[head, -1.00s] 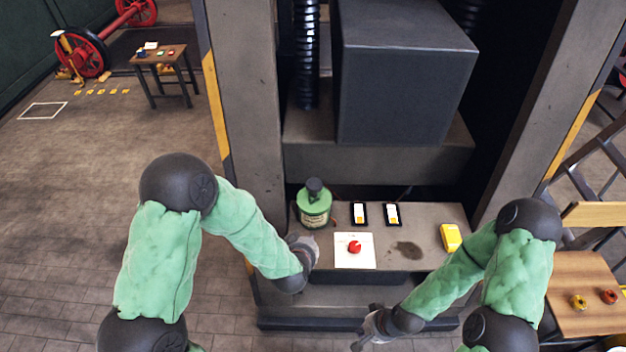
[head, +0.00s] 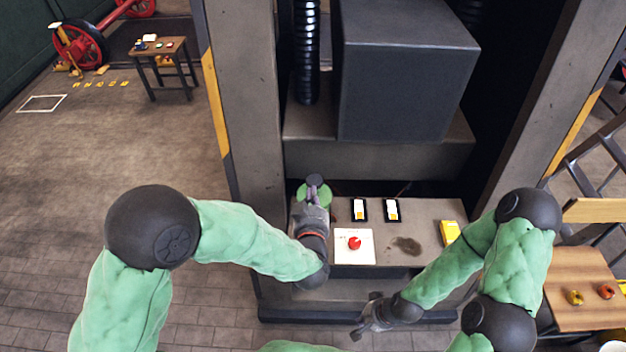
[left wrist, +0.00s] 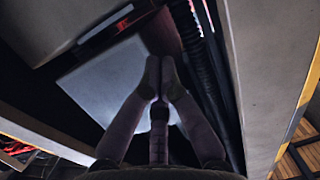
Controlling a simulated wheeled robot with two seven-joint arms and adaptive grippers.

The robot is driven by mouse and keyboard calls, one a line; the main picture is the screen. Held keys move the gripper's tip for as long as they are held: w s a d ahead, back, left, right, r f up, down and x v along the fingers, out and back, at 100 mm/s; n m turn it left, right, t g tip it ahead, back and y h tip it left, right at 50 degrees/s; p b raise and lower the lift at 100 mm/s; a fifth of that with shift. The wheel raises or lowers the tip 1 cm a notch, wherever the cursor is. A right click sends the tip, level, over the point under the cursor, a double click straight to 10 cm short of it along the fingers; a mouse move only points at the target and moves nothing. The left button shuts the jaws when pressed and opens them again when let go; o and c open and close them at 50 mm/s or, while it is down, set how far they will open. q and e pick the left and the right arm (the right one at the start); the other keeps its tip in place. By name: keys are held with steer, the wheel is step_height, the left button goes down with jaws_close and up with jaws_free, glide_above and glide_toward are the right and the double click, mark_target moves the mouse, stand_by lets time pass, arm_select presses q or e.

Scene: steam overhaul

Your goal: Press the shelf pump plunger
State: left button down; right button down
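The green shelf pump (head: 302,195) stands at the left of the machine's shelf. Its dark round plunger top (head: 315,180) shows above my left gripper (head: 314,192), which covers most of the pump. The left wrist view shows the left gripper's two fingers (left wrist: 160,72) drawn together at their tips, with nothing clearly held. I cannot tell whether they touch the plunger. My right gripper (head: 362,316) is in front of the shelf, low down, with its fingers apart and empty.
The shelf (head: 440,208) also holds a white plate with a red button (head: 354,243), two small framed cards (head: 376,210), a dark stain and a yellow block (head: 450,233). A large dark box (head: 405,85) overhangs the back. A wooden table (head: 585,290) stands at right.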

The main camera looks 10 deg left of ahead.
arm_select(q)
steer(key=b, duration=0.2)
glide_above(313, 181)
steer(key=s, duration=0.2)
step_height(313, 181, down, 2)
steer(key=shift+s+d+f, duration=0.1)
steer(key=shift+d+f, duration=0.05)
step_height(313, 181, down, 3)
steer(key=shift+f, duration=0.1)
steer(key=shift+f+b, duration=0.3)
steer(key=shift+f, duration=0.05)
steer(key=shift+f, duration=0.1)
